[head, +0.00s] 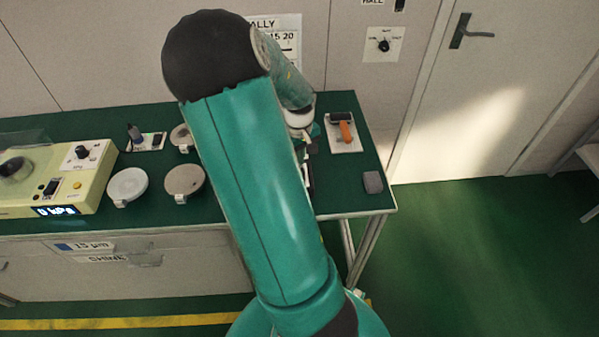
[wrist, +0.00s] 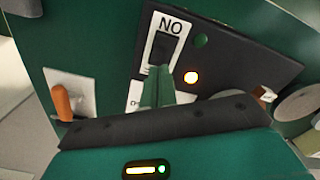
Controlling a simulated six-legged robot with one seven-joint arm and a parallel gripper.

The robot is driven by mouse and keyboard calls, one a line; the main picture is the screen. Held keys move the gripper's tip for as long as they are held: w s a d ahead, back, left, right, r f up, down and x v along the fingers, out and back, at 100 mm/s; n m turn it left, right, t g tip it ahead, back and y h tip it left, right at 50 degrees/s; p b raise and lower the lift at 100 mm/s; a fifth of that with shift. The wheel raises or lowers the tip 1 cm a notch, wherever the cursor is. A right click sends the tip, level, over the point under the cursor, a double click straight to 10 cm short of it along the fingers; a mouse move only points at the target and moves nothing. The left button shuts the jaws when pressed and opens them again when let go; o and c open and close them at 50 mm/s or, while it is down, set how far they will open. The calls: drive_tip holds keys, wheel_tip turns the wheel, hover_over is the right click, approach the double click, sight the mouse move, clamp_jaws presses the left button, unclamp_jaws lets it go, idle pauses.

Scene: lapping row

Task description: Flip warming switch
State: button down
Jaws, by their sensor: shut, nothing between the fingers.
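The warming switch (wrist: 161,50) is a dark rocker on a white plate, set in a black box (wrist: 235,60). Its plate carries an upside-down "ON" above the rocker, and other lettering below is partly hidden by my gripper. An amber lamp (wrist: 190,77) glows on the box, and a green lamp (wrist: 201,40) beside it looks dim. My gripper (wrist: 158,73) is shut and empty, its green fingertips at the lower end of the rocker. I cannot tell whether they touch it. In the head view my arm hides the box and most of the gripper.
Round discs (head: 127,186) and a yellow-green machine (head: 60,180) stand at left. The floor at right is clear.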

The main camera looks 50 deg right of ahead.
drive_tip(key=shift+r, duration=2.25)
drive_tip(key=w+a+r+n+t+y, duration=0.1)
drive_tip(key=w+a+r, duration=0.3)
drive_tip(key=a, duration=0.5)
drive_tip(key=w+a+r+n+t, duration=0.1)
drive_tip(key=a+r+t, duration=0.1)
drive_tip(key=a+r, duration=0.6)
drive_tip(key=s+a+r+t, duration=0.1)
drive_tip(key=s+a+r, duration=0.2)
drive_tip(key=a, duration=0.6)
drive_tip(key=s+a+r+n+t+h, duration=0.1)
drive_tip(key=s+a+r, duration=0.2)
drive_tip(key=a, duration=0.6)
drive_tip(key=shift+s+a+r+n+t, duration=0.3)
drive_tip(key=shift+s+a+r, duration=0.1)
drive_tip(key=shift+s, duration=0.5)
